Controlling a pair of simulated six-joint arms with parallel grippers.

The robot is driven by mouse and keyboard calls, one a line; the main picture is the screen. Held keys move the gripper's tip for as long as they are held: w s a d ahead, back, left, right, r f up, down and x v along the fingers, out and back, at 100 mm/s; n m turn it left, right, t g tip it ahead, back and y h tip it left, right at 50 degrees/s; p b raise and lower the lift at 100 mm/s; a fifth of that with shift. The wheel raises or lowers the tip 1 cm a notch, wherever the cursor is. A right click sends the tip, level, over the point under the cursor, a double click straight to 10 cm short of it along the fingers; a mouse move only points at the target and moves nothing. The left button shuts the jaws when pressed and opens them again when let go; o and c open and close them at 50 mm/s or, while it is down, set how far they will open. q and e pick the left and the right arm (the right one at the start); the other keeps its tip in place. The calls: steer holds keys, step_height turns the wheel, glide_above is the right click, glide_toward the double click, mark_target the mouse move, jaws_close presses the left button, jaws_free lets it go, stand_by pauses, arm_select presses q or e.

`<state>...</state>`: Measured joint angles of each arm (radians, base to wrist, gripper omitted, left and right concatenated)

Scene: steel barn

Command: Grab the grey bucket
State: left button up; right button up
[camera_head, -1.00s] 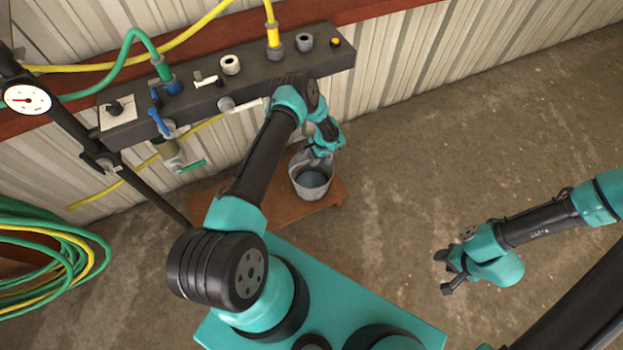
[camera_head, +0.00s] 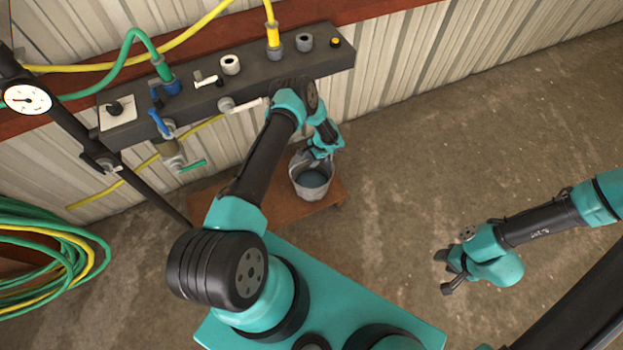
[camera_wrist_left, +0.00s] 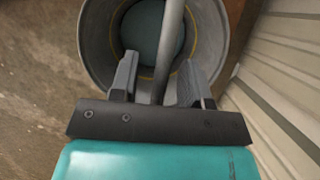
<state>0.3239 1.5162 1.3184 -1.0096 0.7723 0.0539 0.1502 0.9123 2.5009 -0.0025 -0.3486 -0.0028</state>
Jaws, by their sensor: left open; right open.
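The grey bucket (camera_head: 312,182) stands upright on a low reddish-brown wooden platform, with bluish contents that look like water inside. My left gripper (camera_head: 318,155) is over the bucket's far rim in the head view. In the left wrist view the open fingers of the left gripper (camera_wrist_left: 158,85) reach over the mouth of the bucket (camera_wrist_left: 97,45). The bucket's grey handle (camera_wrist_left: 166,50) runs between the two fingers, with a gap on each side. My right gripper (camera_head: 446,273) is open and empty above the concrete floor at the right, far from the bucket.
A dark manifold bar (camera_head: 225,75) with valves, knobs and hoses runs along the corrugated wall behind the bucket. The wooden platform (camera_head: 285,212) supports the bucket. Coiled green and yellow hoses (camera_head: 40,260) hang at the left. The floor at the right is clear.

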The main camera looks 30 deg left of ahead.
arm_select(q)
steer(key=shift+f, duration=0.15)
steer(key=shift+c, duration=0.2)
jaws_close()
stand_by(0.3)
stand_by(1.0)
